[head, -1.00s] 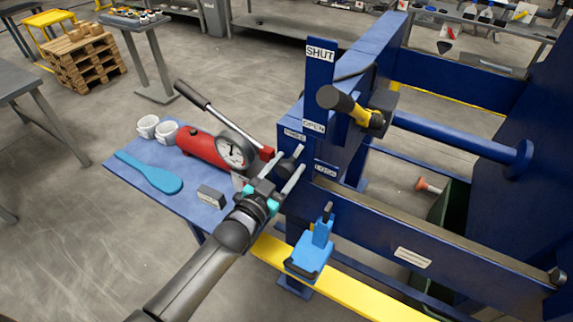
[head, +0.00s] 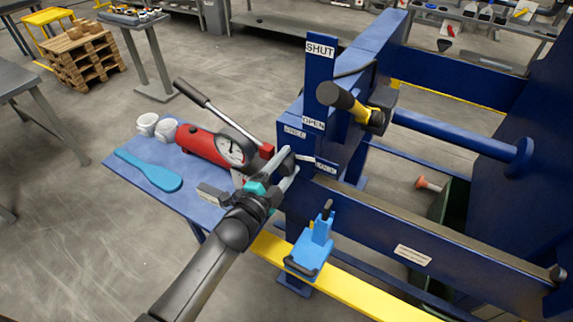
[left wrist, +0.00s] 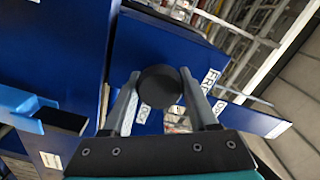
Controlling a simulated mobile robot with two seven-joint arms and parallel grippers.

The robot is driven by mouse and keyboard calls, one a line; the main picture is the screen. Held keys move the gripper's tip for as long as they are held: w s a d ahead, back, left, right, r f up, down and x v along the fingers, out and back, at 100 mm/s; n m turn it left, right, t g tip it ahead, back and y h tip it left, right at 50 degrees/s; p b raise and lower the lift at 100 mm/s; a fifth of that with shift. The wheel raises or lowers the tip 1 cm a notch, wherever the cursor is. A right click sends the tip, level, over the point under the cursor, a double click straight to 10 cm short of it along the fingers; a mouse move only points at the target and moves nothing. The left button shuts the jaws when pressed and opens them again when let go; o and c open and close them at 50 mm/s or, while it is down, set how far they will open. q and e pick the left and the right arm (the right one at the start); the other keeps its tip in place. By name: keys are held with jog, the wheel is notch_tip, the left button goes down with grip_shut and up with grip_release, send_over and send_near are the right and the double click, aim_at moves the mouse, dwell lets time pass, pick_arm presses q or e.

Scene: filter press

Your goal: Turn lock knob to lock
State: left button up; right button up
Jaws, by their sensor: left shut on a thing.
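The lock knob (left wrist: 160,87) is a dark round knob on the blue press frame, seen in the left wrist view between my two fingers. My left gripper (left wrist: 161,98) is shut on it. In the head view, my left gripper (head: 285,168) reaches the frame from the lower left, and its fingers partly cover the knob (head: 285,156). The FREE label (head: 293,131) is above the knob. The LOCK label (head: 325,167) is to its right and is seen at a slant. My right gripper is not in view.
A red pump with a gauge (head: 231,150) and a long lever (head: 205,104) stand close left of my gripper on a blue table (head: 135,176). A black-and-yellow handle (head: 355,108) juts out above right. A light-blue bracket (head: 313,250) sits below on the yellow rail (head: 360,293).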

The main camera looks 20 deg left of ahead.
pick_arm(q)
jog(key=shift+m+b, duration=0.3)
jog(key=shift+m, duration=1.3)
jog(key=o, duration=1.4)
jog(key=shift+c, duration=0.2)
jog(key=b+v, duration=0.1)
jog(key=v, duration=1.4)
jog(key=shift+s, duration=0.1)
